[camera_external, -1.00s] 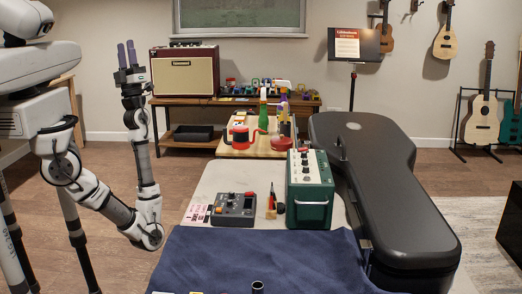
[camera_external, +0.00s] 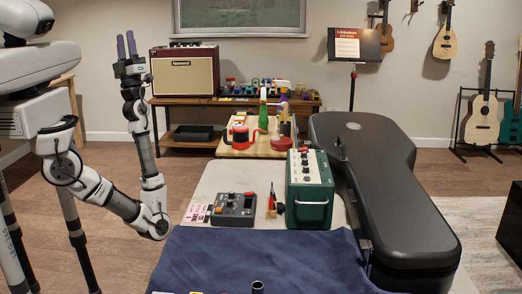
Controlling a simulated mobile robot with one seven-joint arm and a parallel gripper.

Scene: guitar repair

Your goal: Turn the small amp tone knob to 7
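The small green amp (camera_external: 309,211) stands on the workbench, left of the guitar case. Its slanted top panel (camera_external: 310,168) carries a row of several pale knobs (camera_external: 305,165) and a red part near the far end. The knob labels and settings are too small to read. My gripper (camera_external: 126,46) is raised at the left, fingers pointing up, well away from the amp. Its two purple-grey fingers stand apart with nothing between them.
A dark guitar case (camera_external: 385,200) lies right of the amp. A grey pedal box (camera_external: 235,209) and a small brush (camera_external: 271,206) lie left of it. A blue cloth (camera_external: 260,262) covers the front. A wooden board (camera_external: 255,150) with a red mug and bottles lies behind.

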